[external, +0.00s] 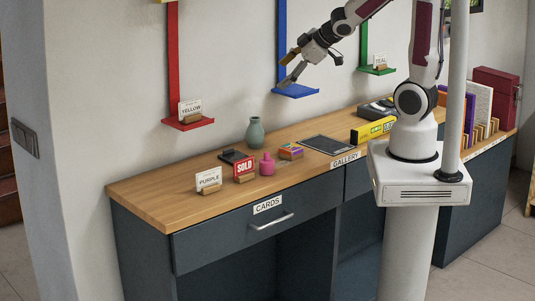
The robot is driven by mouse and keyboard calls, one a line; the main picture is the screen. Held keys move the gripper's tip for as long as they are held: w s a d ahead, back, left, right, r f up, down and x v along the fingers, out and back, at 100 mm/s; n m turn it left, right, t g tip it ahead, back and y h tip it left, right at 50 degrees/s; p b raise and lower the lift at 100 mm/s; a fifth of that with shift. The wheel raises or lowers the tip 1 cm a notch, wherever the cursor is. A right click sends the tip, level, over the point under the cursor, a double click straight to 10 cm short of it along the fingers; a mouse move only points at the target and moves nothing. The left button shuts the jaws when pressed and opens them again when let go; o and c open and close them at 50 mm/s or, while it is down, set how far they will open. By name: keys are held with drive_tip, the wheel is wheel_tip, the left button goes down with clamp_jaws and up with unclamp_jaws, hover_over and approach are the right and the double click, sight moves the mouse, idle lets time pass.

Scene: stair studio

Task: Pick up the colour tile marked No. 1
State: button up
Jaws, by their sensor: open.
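No tile with a readable No. 1 shows in the external view. A small stack of flat coloured pieces (290,151), orange on top with blue and purple below, lies on the wooden counter; it may be the tiles, but I cannot read any mark. My gripper (284,71) is open, with its fingers pointing left, high above the counter and close to the small blue wall shelf (295,91). I see nothing clearly between its fingers, and I cannot tell whether they touch the shelf. The stack is well below my gripper.
The counter (150,205) holds a PURPLE card (209,179), a red SOLD sign (244,168), a pink bottle (267,165), a green vase (255,132), a dark mat (326,145) and a yellow box (372,130). Red (188,124) and green (377,71) shelves flank the blue one.

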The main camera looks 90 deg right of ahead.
drive_tip(key=w+d+f+n+t+y, duration=0.2)
drive_tip(key=d+f+y, duration=0.1)
drive_tip(key=f, duration=0.7)
drive_tip(key=s+a+f+n+t+y, duration=0.1)
drive_tip(key=s+a+f+t+y, duration=0.1)
drive_tip(key=s+a+f+y, duration=0.2)
drive_tip(key=s+a+y, duration=0.2)
drive_tip(key=s+y, duration=0.1)
drive_tip(key=shift+s+f+n, duration=0.2)
drive_tip(key=shift+s+n, duration=0.15)
drive_tip(key=shift+n, duration=0.05)
drive_tip(key=shift+f, duration=0.15)
drive_tip(key=shift+f, duration=1.8)
drive_tip(key=shift+f, duration=0.1)
